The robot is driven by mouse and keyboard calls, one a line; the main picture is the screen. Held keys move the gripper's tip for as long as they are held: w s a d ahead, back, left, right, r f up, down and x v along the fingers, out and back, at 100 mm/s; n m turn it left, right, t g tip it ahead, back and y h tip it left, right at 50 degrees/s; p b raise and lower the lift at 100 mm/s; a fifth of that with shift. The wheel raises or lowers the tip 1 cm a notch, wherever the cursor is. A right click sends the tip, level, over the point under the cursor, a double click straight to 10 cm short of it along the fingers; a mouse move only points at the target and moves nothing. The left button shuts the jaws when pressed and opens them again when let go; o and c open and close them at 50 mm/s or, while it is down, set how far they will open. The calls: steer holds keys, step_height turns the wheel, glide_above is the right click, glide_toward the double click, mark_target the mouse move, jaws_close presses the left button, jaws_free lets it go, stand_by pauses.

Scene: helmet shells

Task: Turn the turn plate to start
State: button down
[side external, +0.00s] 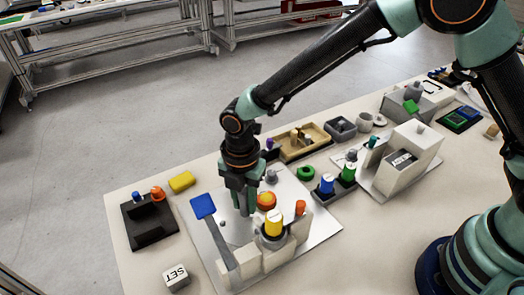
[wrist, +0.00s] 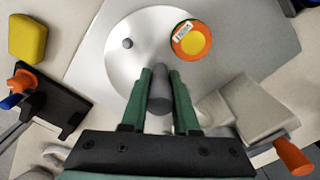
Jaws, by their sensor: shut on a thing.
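The turn plate (wrist: 120,68) is a pale round disc on a flat metal base plate, seen from above in the wrist view. A small dark knob (wrist: 127,43) stands on its left part. A grey upright peg (wrist: 160,98) stands at its near side. My gripper (wrist: 161,78) has its two green fingers on either side of this peg and is shut on it. In the side view my gripper (side external: 244,210) points down over the station, and its fingers hide most of the peg. A round orange and green part with a yellow centre (wrist: 191,41) sits at the disc's right edge.
A blue-tipped lever (side external: 203,206) rises left of my gripper. A yellow block (side external: 181,181) and a black holder (side external: 149,219) lie to the left.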

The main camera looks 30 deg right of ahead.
steer(key=shift+r, duration=0.1)
steer(key=c, duration=0.7)
jaws_free()
step_height(320, 180, up, 11)
steer(key=shift+r, duration=0.55)
